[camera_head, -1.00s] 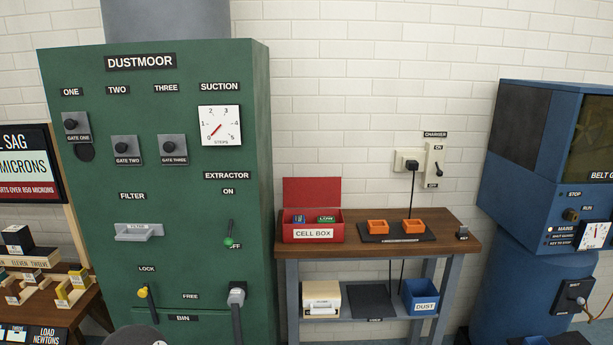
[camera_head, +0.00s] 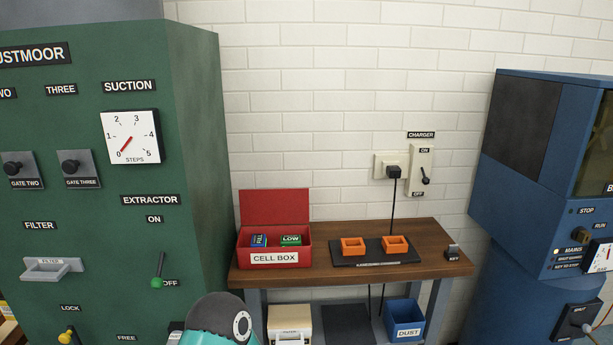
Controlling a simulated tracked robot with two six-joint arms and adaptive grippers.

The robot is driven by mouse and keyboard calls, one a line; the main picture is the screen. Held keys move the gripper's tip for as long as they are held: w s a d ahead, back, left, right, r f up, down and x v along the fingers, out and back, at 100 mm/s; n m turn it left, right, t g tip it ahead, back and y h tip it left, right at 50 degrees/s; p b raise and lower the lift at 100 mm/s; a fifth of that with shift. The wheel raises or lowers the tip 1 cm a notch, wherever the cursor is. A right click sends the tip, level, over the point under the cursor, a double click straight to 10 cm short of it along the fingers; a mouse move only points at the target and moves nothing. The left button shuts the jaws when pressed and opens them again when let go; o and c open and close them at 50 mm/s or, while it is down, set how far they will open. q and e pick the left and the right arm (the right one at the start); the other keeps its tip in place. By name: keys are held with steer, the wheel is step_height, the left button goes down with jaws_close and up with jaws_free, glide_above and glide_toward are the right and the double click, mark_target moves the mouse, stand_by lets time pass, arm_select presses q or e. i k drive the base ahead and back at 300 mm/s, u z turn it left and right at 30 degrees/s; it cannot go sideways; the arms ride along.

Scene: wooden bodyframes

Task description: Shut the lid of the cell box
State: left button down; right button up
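The red cell box (camera_head: 274,259) stands at the left end of the wooden bench. Its red lid (camera_head: 274,206) is up, standing open at the back. Inside lie a blue cell (camera_head: 258,240) and a green cell (camera_head: 290,240) whose label reads LOW. Part of my own body, a teal and dark rounded piece, shows at the bottom edge, below and left of the box. Neither gripper's fingers are in view.
The wooden bench (camera_head: 440,262) also carries a black charger mat (camera_head: 377,262) with two orange holders (camera_head: 353,246). A green Dustmoor cabinet (camera_head: 195,130) rises close at the left. A blue machine (camera_head: 515,200) stands at the right. A cable (camera_head: 393,210) hangs behind the bench.

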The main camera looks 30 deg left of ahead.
mark_target(275, 206)
steer(key=u, duration=0.1)
steer(key=i, duration=0.9)
steer(key=u, duration=0.55)
